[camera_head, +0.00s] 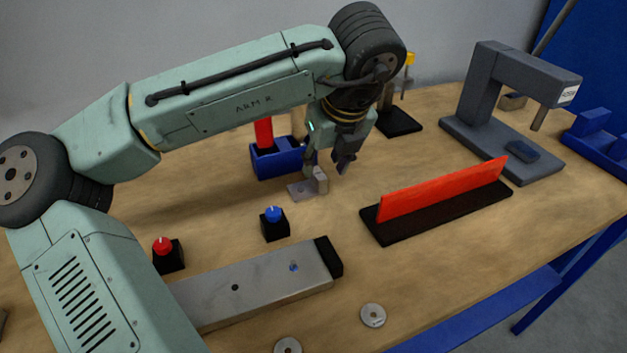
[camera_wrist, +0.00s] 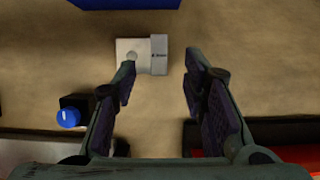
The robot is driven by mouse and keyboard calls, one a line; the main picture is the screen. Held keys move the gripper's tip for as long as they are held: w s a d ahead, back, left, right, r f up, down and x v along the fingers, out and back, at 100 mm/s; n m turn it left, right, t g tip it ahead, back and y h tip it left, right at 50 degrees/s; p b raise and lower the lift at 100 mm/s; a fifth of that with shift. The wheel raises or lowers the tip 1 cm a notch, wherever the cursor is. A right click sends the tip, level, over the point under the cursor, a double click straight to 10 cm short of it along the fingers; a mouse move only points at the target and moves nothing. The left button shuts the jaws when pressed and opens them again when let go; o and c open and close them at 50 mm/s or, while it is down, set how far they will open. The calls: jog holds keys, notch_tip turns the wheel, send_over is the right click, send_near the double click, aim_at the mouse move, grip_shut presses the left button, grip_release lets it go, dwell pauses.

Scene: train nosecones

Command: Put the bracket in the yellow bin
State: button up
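The bracket (camera_head: 301,189) is a small grey L-shaped metal piece with a flat plate and an upright flange. It lies on the wooden table below my gripper (camera_head: 328,163). In the wrist view the bracket (camera_wrist: 132,50) lies just past the fingertips, with its flange (camera_wrist: 159,54) towards the gap between them. My gripper (camera_wrist: 160,75) is open and empty, its fingers apart and pointing down. No yellow bin shows in either view.
A blue bin (camera_head: 276,161) with a red object stands just behind the bracket. A blue knob (camera_head: 274,216) is in front, and a red bar on a black base (camera_head: 440,195) is to the right. A grey press (camera_head: 500,105) stands at the back right.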

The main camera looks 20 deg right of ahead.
aim_at(320, 174)
jog(key=x, duration=0.4)
jog(key=shift+w+f+p, duration=0.15)
jog(key=shift+f+p, duration=0.05)
jog(key=shift+p, duration=0.15)
grip_shut()
